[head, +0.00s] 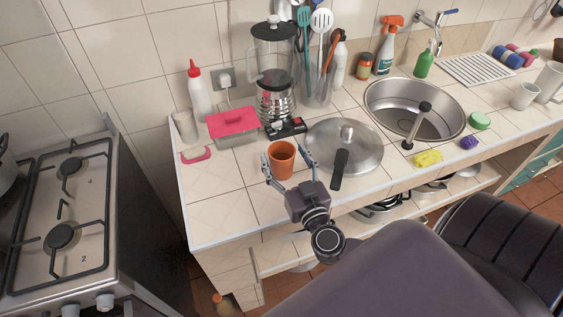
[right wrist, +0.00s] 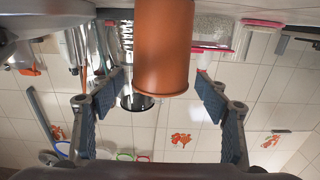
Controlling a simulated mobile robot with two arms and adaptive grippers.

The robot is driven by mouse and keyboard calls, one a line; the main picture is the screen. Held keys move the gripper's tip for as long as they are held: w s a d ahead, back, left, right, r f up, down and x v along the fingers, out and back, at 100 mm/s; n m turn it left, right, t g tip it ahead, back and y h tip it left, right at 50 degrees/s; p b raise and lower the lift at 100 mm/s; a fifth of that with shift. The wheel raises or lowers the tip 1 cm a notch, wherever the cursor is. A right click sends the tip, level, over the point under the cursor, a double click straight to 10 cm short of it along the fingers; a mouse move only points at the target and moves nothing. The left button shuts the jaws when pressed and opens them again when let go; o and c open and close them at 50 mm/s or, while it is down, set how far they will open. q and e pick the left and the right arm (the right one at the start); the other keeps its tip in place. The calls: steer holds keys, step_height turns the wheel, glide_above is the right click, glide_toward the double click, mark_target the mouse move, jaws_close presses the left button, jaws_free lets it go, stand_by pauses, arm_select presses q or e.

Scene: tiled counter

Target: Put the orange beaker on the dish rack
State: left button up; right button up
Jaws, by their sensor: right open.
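The orange beaker (head: 281,164) stands upright near the front of the tiled counter, left of a large pan lid. My right gripper (head: 286,160) is open, with one finger on each side of the beaker. The right wrist view is upside down; there the beaker (right wrist: 165,48) appears between the tips of the open fingers (right wrist: 158,84), with gaps on both sides. The dish rack (head: 478,69) is a white ribbed rack to the right of the sink, with colored items at its far right end. My left gripper is not in view.
A pan lid (head: 361,144) with a black handle lies right of the beaker. A pink-lidded box (head: 235,136) and a blender (head: 274,95) stand behind. The front left counter is clear.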

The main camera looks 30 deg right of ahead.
steer(key=shift+x, duration=1.15)
steer(key=c, duration=1.3)
